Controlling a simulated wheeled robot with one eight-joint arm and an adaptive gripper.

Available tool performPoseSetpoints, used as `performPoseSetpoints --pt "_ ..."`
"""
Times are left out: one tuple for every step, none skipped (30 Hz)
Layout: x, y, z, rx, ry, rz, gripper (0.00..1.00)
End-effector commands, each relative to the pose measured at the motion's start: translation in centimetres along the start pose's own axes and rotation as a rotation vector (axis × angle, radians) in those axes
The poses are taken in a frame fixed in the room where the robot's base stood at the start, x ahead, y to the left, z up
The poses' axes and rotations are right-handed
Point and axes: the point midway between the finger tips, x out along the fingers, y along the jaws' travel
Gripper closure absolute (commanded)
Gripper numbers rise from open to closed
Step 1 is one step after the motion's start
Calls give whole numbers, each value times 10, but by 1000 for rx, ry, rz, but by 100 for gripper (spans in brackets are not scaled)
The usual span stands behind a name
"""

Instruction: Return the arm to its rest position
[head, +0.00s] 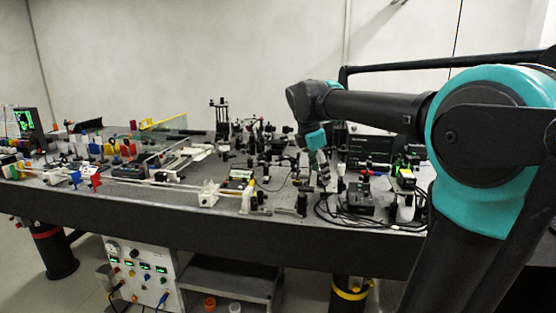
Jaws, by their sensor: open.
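My arm reaches in from the right and stretches left over the optical bench (250,222). Its wrist bends downward near the middle of the picture. My gripper (322,174) points down below the teal wrist joint, over the right half of the bench. It is small and dark against the crowded equipment behind it, and its fingers are hard to make out. The jaws are open, and I see nothing held between them. I cannot tell how far the fingertips are from the bench parts around them.
Optical mounts and posts (222,125) crowd the bench middle. A black box (361,198) with loose cables lies right of my gripper. Coloured holders (120,149) and a monitor (26,122) stand at left. A power supply rack (140,270) sits below. Space above the bench is mostly free.

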Motion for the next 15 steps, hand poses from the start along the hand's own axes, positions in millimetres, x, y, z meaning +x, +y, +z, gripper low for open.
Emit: performPoseSetpoints --pt "11 -7 0 58 8 3 35" --pt "17 -11 -1 95 14 5 35" --pt "26 -16 -3 148 24 9 35" --pt "34 -21 -4 192 31 11 35" --pt "41 -26 -4 238 37 13 35" --pt "52 -34 -6 304 49 15 35" --pt "61 -41 -8 359 59 17 35" --pt "71 -48 -9 421 68 20 35" --pt "85 -59 -12 509 84 22 35" --pt "97 -69 -15 584 97 22 35" --pt "109 -80 -17 666 111 23 35" --pt "126 -95 -22 778 132 23 35" --pt "138 -108 -25 864 147 21 35" --pt "149 -120 -29 949 163 20 35" --pt "164 -137 -34 1064 185 15 35"
